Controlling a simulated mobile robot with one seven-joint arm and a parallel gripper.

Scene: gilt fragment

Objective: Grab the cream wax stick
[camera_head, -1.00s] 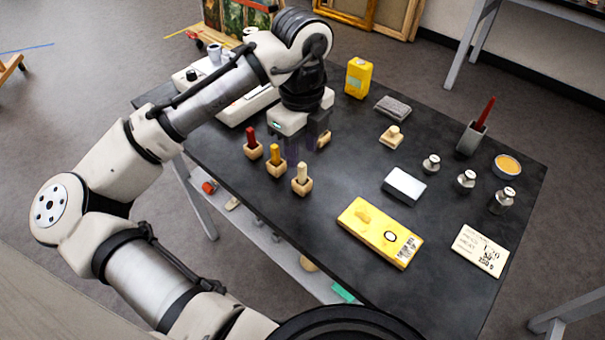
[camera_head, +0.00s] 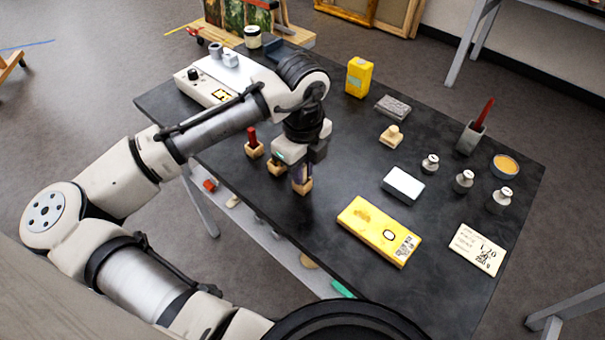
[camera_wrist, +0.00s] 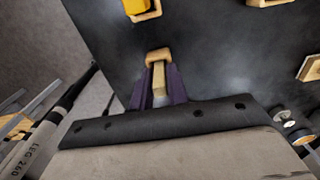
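The cream wax stick (camera_wrist: 158,80) stands in a small wooden block holder (camera_head: 303,187) on the black table. The wrist view shows the stick between my gripper's two dark purple fingers (camera_wrist: 158,86), which lie close along both its sides with no clear gap. My gripper (camera_head: 303,174) points down over the holder and looks shut on the stick. In the head view the fingers mostly hide the stick. The holder (camera_wrist: 158,55) also shows just beyond the fingertips and appears to rest on the table.
A red stick (camera_head: 252,138) stands in a holder to the left. The yellow stick's holder (camera_head: 276,167) is right beside my gripper, and the yellow stick (camera_wrist: 134,6) shows in the wrist view. A yellow box (camera_head: 380,231) and a white block (camera_head: 403,185) lie to the right.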

